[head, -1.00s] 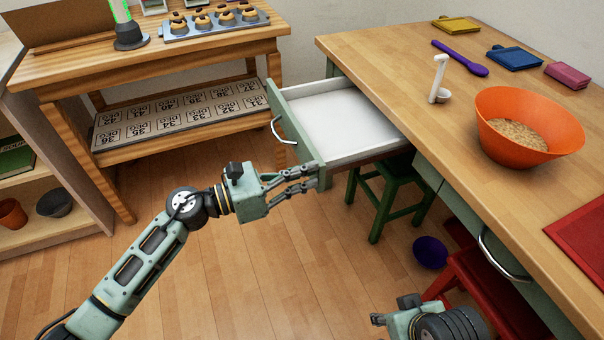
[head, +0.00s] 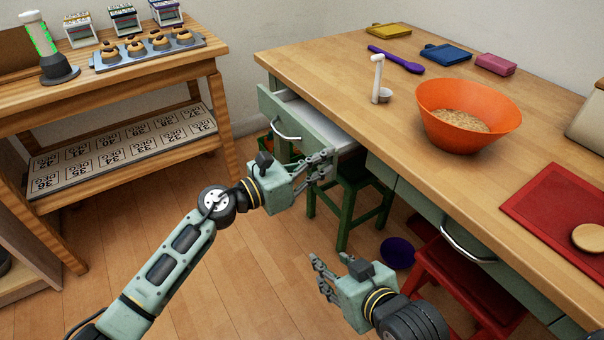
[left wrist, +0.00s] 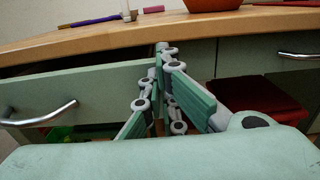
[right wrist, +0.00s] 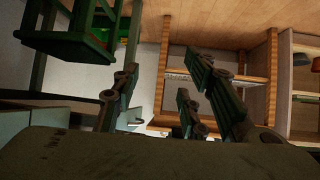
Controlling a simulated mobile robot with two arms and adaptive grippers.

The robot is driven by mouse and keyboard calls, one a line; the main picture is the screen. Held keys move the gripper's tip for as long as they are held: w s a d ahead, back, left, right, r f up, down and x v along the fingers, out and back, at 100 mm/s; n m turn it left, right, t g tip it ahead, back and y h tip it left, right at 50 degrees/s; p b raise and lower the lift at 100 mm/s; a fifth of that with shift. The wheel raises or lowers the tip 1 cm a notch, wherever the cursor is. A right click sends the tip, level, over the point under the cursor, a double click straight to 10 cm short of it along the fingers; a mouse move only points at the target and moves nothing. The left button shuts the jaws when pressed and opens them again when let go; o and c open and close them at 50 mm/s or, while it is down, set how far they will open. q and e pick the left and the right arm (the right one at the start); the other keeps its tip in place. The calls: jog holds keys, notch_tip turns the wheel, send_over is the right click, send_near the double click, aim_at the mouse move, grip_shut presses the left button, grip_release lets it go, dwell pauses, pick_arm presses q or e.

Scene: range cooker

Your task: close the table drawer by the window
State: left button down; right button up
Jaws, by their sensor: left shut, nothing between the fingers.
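The table drawer (head: 310,127) has a green front and a silver bar handle (head: 285,132). It sticks partly out from the far left end of the wooden table, and a strip of its white inside shows. My left gripper (head: 324,165) is shut and empty at the right end of the drawer front, seemingly against it. In the left wrist view its closed fingertips (left wrist: 163,50) overlap the right end of the drawer front (left wrist: 100,85); exact contact is hard to tell. My right gripper (head: 320,278) is open and empty, low in front of the table.
A green stool (head: 350,200) stands under the drawer and a red stool (head: 450,275) under the table. An orange bowl (head: 468,113), a ladle (head: 378,80) and a red mat (head: 560,208) lie on the tabletop. A wooden shelf table (head: 130,85) stands at left. Floor in front is clear.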

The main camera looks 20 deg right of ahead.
pick_arm(q)
jog(key=shift+x, duration=1.1)
pick_arm(e)
jog(key=w+r+t, duration=0.1)
jog(key=w+a+r+t, duration=0.1)
jog(key=r, duration=0.1)
jog(key=shift+w+r+y, duration=0.1)
jog(key=shift+w+y, duration=0.1)
jog(key=shift+y, duration=0.2)
pick_arm(q)
jog(key=shift+a+b, duration=0.15)
jog(key=shift+b, duration=0.15)
pick_arm(e)
jog(key=shift+a, duration=0.1)
